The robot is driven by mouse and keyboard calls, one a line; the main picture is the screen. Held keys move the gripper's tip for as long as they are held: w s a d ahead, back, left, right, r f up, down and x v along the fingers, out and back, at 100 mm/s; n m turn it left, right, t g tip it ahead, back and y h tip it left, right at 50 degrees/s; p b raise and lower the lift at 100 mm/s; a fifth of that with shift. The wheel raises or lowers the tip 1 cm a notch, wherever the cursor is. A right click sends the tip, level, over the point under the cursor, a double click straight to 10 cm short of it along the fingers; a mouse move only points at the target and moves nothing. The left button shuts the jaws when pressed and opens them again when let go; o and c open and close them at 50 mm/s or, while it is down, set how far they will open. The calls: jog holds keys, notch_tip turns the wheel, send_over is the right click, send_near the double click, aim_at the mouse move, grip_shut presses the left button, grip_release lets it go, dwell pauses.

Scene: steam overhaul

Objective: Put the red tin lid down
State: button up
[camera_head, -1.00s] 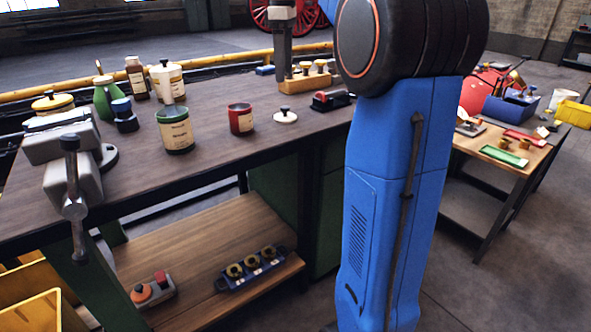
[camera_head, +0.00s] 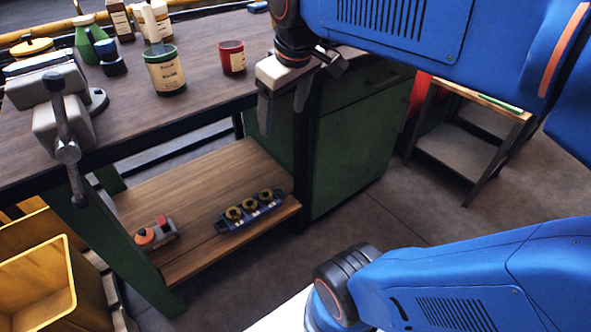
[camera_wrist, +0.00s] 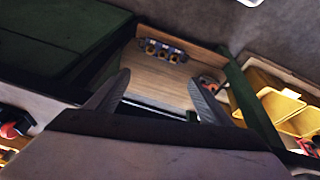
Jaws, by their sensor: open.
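The red tin (camera_head: 231,57) stands upright and open on the workbench top (camera_head: 205,85), with a cream label. No red lid can be made out in these views. The small pale lid with a dark knob, seen earlier right of the red tin, is now hidden, with my arm over that area. My gripper (camera_head: 282,122) is open and empty, pointing down at the bench's front edge, right of the red tin. In the wrist view its two fingers (camera_wrist: 160,79) are apart with nothing between them, and the lower shelf shows beyond.
A green tin (camera_head: 165,72), a bench vise (camera_head: 65,120) and several bottles stand on the bench. The lower wooden shelf (camera_head: 190,190) holds a blue holder with brass rings (camera_head: 252,208) and a block with orange and red knobs (camera_head: 155,236). Yellow bins (camera_head: 40,285) stand lower left.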

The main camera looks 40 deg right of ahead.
jog(key=s+a+f+m+t, duration=0.1)
jog(key=s+a+f+m, duration=0.1)
jog(key=s+f, duration=0.6)
notch_tip(320, 180, down, 3)
jog(key=shift+a+r+m, duration=0.15)
jog(key=shift+r+m, duration=0.05)
jog(key=shift+m, duration=0.1)
